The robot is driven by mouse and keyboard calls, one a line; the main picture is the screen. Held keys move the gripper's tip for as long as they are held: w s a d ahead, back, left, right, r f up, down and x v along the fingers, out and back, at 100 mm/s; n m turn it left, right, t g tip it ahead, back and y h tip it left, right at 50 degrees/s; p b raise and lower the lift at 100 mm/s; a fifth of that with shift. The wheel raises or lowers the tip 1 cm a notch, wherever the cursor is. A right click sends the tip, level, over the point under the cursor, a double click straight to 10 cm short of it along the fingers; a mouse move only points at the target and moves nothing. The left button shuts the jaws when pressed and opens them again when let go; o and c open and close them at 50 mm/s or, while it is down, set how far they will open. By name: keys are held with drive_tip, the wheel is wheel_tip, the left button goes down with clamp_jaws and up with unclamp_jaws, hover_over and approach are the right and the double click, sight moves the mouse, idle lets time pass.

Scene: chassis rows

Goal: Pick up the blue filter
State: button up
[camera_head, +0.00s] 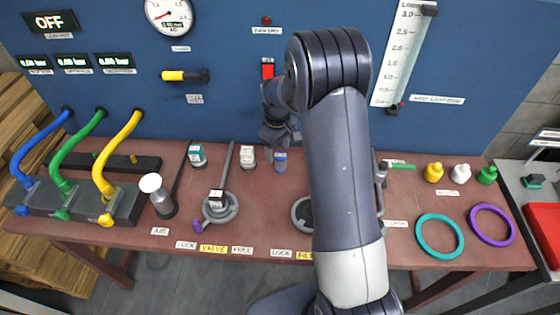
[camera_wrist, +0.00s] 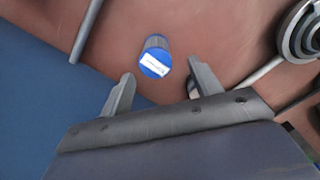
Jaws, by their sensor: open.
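The blue filter (camera_head: 280,161) is a small upright cylinder with a blue top, standing on the red-brown bench near the blue back panel. In the wrist view the blue filter (camera_wrist: 155,58) shows its blue cap with a white label, just beyond the fingertips and roughly centred between them. My gripper (camera_head: 277,138) is above and just behind the filter in the head view. In the wrist view my gripper (camera_wrist: 160,84) is open, with a finger to either side and nothing held. Part of another object is hidden behind the right finger.
A white-topped filter (camera_head: 248,157) stands left of the blue one, and a teal-topped one (camera_head: 197,155) farther left. A grey ring-ended wrench (camera_head: 221,207) lies in front. Hoses (camera_head: 119,155) rise at the left.

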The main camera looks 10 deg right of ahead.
sight(280, 155)
drive_tip(key=shift+s+d+f, duration=0.1)
drive_tip(key=shift+d+f, duration=0.05)
drive_tip(key=shift+f, duration=0.25)
drive_tip(key=shift+d+f+p, duration=0.2)
drive_tip(key=shift+f+p, duration=0.5)
drive_tip(key=shift+f, duration=1.45)
drive_tip(key=shift+c, duration=0.6)
drive_tip(key=c, duration=0.9)
drive_tip(key=shift+c, duration=0.2)
wheel_tip(280, 155, up, 10)
drive_tip(key=shift+r+b, duration=0.1)
drive_tip(key=shift+b, duration=0.75)
